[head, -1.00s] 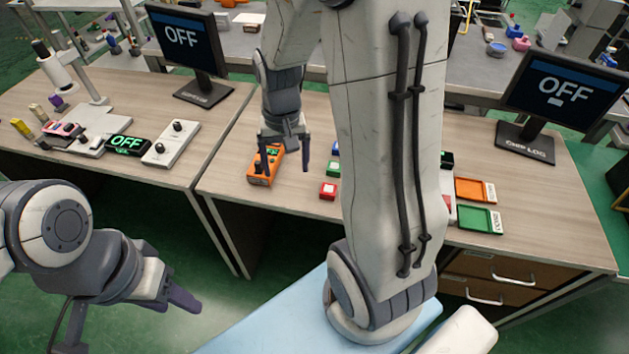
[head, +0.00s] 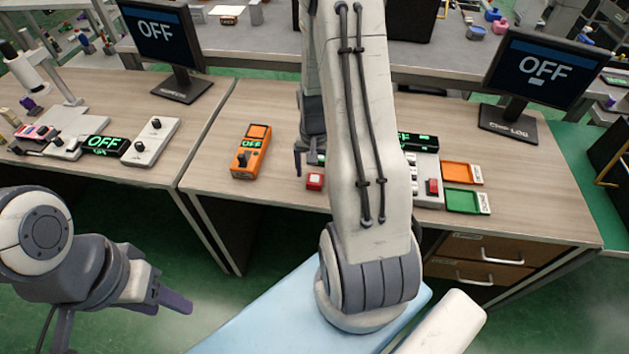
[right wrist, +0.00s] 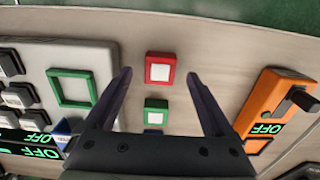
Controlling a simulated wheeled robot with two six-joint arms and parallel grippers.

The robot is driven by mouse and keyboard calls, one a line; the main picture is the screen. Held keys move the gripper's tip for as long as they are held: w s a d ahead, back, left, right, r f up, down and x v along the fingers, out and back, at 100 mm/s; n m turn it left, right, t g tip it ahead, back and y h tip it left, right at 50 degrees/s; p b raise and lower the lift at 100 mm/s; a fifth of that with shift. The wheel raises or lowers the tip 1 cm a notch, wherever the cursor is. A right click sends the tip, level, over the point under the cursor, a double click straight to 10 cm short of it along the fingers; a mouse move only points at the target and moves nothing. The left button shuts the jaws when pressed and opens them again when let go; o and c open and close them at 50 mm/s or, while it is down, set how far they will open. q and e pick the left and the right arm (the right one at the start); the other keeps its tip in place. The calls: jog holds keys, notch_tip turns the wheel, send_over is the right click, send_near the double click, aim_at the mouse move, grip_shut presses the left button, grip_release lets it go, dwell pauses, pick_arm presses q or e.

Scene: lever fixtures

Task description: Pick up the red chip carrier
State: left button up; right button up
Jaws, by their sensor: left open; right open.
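The red chip carrier (head: 315,181) is a small red square with a white centre. It lies on the table just left of my right forearm in the head view. In the right wrist view the red carrier (right wrist: 160,69) lies beyond the fingertips, roughly midway between them. In the head view my right arm hides most of that gripper. My left gripper (head: 175,303) is open and empty, off the table's front at lower left.
An orange handheld device (head: 250,152) stands left of the carrier. A grey panel (right wrist: 60,62) with a green frame is on the other side. Orange (head: 461,173) and green (head: 464,201) trays lie at the right. Two monitors read OFF.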

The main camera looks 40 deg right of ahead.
notch_tip(320, 180, down, 2)
jog(key=shift+f, duration=0.1)
grip_shut()
